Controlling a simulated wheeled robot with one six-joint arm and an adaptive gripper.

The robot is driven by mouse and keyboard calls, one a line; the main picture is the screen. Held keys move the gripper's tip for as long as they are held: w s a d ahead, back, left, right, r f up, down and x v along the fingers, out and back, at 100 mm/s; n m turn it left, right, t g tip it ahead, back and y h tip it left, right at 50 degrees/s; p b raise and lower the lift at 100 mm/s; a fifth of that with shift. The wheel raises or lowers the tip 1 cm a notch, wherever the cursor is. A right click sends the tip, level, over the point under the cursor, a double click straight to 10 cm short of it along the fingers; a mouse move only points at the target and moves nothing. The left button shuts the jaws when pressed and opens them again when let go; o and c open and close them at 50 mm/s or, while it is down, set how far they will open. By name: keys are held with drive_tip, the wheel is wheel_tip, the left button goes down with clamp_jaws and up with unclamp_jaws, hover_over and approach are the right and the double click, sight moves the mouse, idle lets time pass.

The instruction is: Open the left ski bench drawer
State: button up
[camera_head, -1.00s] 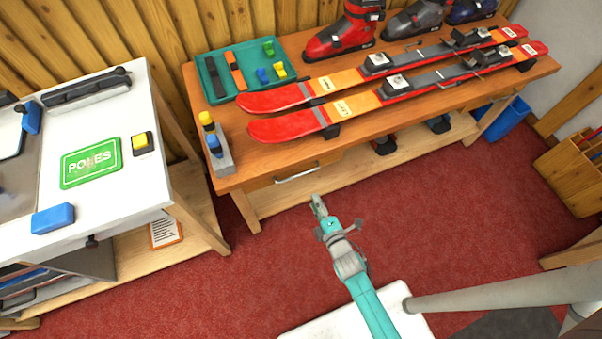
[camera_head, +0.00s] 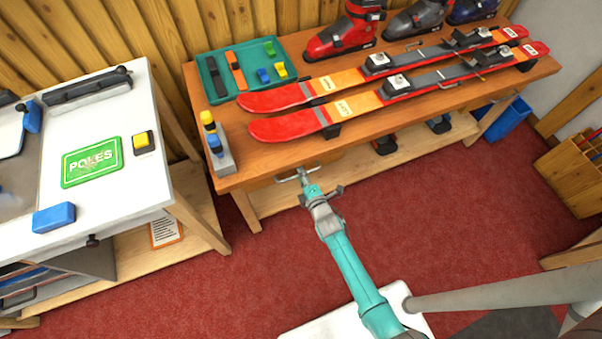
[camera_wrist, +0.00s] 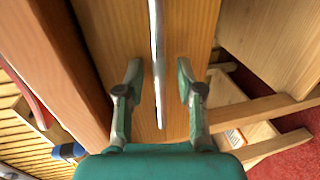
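The left ski bench drawer (camera_wrist: 190,35) shows its wooden front in the wrist view, and it looks shut. Its metal bar handle (camera_wrist: 158,60) runs between the two fingers of my gripper (camera_wrist: 159,85), with a gap on both sides. My gripper is open and its fingertips are close to the drawer front. In the head view my gripper (camera_head: 303,178) is at the handle under the bench's front edge and hides much of the handle and drawer.
The ski bench (camera_head: 240,180) carries red skis (camera_head: 285,125), boots (camera_head: 340,38) and a green tray (camera_head: 208,92). A white-topped table (camera_head: 120,200) with a lower shelf stands to the left. Red carpet (camera_head: 440,200) is clear in front of the bench.

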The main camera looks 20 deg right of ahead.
drive_tip(key=shift+w, duration=0.35)
drive_tip(key=shift+c, duration=0.3)
clamp_jaws()
drive_tip(key=shift+s+f, duration=0.1)
drive_tip(key=shift+s, duration=0.05)
drive_tip(key=f+v, duration=0.2)
drive_tip(key=v, duration=1)
drive_tip(key=s+f+v, duration=0.1)
drive_tip(key=f+v, duration=0.2)
drive_tip(key=v, duration=1)
drive_tip(key=shift+s, duration=0.25)
drive_tip(key=shift+f, duration=0.1)
drive_tip(key=shift+o, duration=0.3)
unclamp_jaws()
